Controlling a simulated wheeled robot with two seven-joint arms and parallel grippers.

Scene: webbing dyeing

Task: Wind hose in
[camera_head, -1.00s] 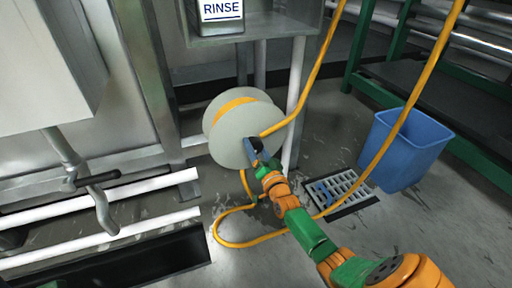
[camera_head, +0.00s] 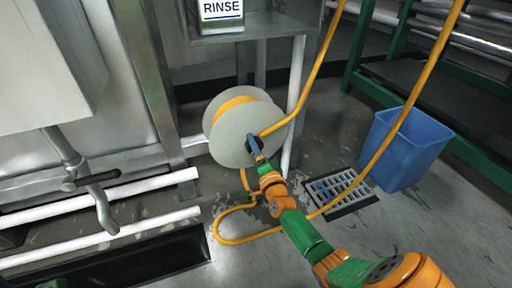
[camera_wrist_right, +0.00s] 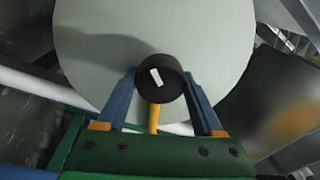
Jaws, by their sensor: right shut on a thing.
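The hose reel (camera_head: 232,140) has pale grey round flanges and stands under the RINSE box, with orange hose wound between the flanges. The orange hose (camera_head: 404,110) runs from the reel up past the top edge, comes down on the right and lies in a loop on the floor. My right gripper (camera_head: 254,148) is at the reel's front flange, shut on a black knob. In the right wrist view the black knob (camera_wrist_right: 160,78), with a white mark, sits between the two blue fingers.
A blue bin (camera_head: 408,150) stands at the right, beside a floor drain grate (camera_head: 343,190). A green-framed bench (camera_head: 470,150) is behind it. White pipes (camera_head: 100,238) and a valve handle (camera_head: 95,180) are at the left. A sign reads RINSE (camera_head: 221,10).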

